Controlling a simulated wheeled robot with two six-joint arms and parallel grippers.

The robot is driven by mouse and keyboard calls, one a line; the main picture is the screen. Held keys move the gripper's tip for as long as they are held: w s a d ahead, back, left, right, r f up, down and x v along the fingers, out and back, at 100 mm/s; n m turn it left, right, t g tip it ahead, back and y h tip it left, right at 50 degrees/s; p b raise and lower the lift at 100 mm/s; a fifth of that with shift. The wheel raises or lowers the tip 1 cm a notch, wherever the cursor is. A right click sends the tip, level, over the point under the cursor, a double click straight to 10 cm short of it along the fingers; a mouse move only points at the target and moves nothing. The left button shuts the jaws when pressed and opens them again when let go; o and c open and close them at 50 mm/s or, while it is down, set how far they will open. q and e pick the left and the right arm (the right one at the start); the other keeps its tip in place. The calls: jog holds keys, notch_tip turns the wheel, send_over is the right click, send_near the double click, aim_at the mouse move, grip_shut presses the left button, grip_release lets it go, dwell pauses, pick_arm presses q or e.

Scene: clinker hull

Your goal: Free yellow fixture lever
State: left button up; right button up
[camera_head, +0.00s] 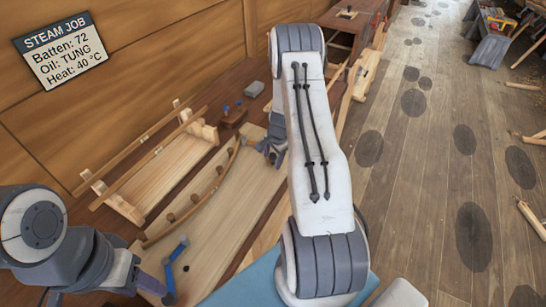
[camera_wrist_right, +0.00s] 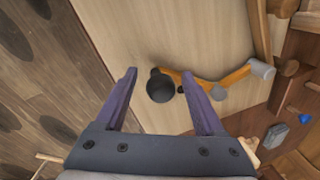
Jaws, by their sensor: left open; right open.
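The yellow fixture lever (camera_wrist_right: 230,77) shows in the right wrist view, running from a grey pivot (camera_wrist_right: 262,69) to a black round knob (camera_wrist_right: 160,86). My right gripper (camera_wrist_right: 160,73) is open, with the knob between its fingers in the picture; I cannot tell whether they touch it. A blue lever (camera_head: 176,250) is at the board's near left end. My left gripper (camera_head: 148,275) is open close to it.
A curved wooden batten (camera_head: 195,206) runs along the board against several pegs. A wooden rack (camera_head: 150,172) stands behind it. Small blue-topped items (camera_head: 232,110) are near the wall. A sign (camera_head: 63,50) hangs there. Open plank floor (camera_head: 430,160) is at right.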

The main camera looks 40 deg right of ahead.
jog(key=shift+c, duration=0.3)
grip_shut()
jog(key=shift+w, duration=0.1)
dwell(1.0)
